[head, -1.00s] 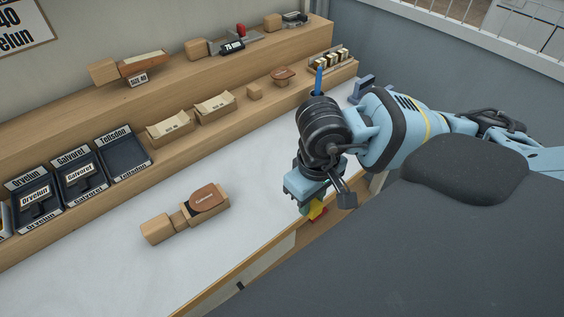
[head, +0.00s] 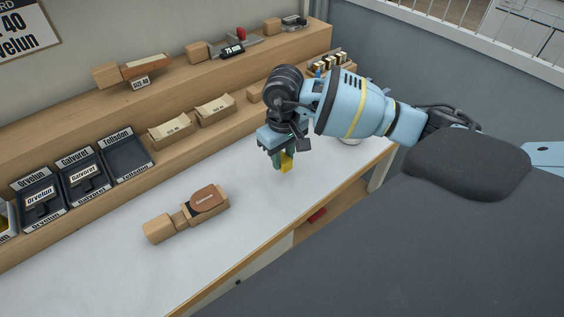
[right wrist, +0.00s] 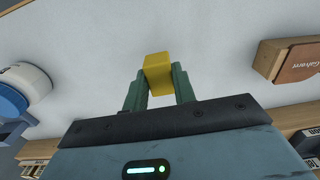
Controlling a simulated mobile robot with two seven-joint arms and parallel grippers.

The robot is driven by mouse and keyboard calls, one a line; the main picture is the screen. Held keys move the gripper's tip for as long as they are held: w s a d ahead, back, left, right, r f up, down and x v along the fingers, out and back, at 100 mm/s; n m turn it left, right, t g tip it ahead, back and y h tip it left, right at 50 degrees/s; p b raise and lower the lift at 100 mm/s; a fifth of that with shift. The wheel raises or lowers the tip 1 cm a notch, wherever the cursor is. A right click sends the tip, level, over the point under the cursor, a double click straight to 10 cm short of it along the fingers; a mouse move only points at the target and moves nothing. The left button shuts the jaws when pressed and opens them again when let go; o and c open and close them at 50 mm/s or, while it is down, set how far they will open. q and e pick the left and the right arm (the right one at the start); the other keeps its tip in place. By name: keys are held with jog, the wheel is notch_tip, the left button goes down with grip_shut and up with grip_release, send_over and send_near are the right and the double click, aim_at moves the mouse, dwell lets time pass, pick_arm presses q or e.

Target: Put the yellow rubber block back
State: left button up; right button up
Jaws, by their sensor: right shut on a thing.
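The yellow rubber block (head: 286,163) is held between the fingertips of my right gripper (head: 280,162), above the white worktop (head: 250,235). In the right wrist view the yellow block (right wrist: 158,74) sits between the two green fingers of the right gripper (right wrist: 160,82), with the pale worktop beyond it. The block is apart from the other things on the worktop. My left gripper is in neither view.
A wooden holder with a brown leather-coloured patch (head: 208,198) lies on the worktop, left of the right gripper. Black labelled trays (head: 125,155) and tan card stands (head: 170,131) line the lower shelf. Something red (head: 317,215) shows below the worktop.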

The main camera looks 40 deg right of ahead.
aim_at(282, 164)
jog(key=shift+w, duration=0.1)
jog(key=shift+w+d, duration=0.1)
jog(key=shift+w, duration=0.2)
jog(key=shift+f+p, duration=0.3)
jog(key=shift+f, duration=1.5)
jog(key=shift+f, duration=0.2)
jog(key=o, duration=0.9)
jog(key=shift+o, duration=0.2)
notch_tip(282, 164, up, 12)
jog(key=shift+r, duration=0.25)
